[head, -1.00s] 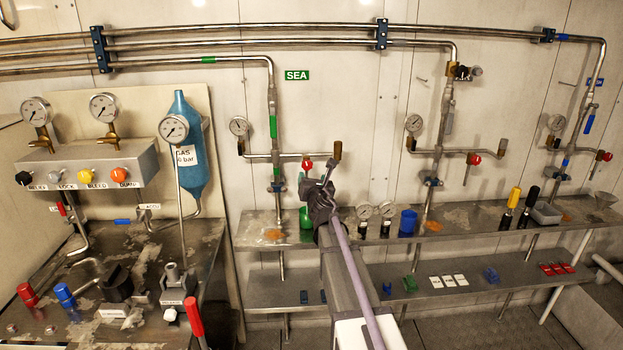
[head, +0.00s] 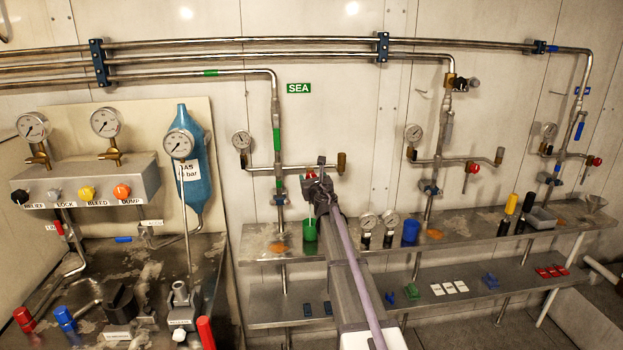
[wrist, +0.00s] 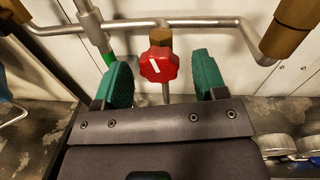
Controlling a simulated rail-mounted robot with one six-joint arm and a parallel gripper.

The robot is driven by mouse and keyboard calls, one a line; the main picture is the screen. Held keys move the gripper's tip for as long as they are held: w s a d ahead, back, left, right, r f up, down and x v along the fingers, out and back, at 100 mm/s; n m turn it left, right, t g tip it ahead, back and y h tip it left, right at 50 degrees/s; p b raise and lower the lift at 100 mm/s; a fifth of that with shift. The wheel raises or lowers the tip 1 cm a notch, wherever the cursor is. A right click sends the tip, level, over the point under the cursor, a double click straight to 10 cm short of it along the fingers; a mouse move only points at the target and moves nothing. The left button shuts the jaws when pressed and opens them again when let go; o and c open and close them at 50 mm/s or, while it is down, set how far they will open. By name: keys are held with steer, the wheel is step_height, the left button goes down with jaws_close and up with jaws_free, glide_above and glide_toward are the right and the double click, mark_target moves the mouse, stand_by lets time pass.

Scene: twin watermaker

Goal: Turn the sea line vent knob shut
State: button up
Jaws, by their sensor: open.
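The sea line vent knob is a red lobed knob (wrist: 159,65) with a white pointer line, under a brass fitting on the horizontal sea line pipe (wrist: 190,22). The pointer line is tilted, slightly off vertical. In the wrist view my gripper (wrist: 162,75) is open, with one green finger pad on each side of the knob. A gap shows between the knob and each pad. In the head view my gripper (head: 318,182) is at the sea line below the green SEA sign (head: 298,88), and the knob (head: 310,174) is mostly hidden behind it.
A green cup (head: 309,230) stands on the shelf (head: 255,240) just below my gripper. Two small gauges (head: 378,222) and a blue cup (head: 410,230) stand to the right. A brass end fitting (wrist: 292,28) is close to the right finger. A wall gauge (head: 241,140) is to the left.

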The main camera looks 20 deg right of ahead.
steer(key=shift+x, duration=1)
steer(key=c, duration=0.9)
steer(key=m, duration=0.3)
steer(key=o, duration=0.9)
steer(key=shift+s, duration=0.1)
steer(key=v, duration=1)
steer(key=shift+s+a+b, duration=0.15)
steer(key=shift+s+b, duration=0.2)
steer(key=shift+f, duration=0.15)
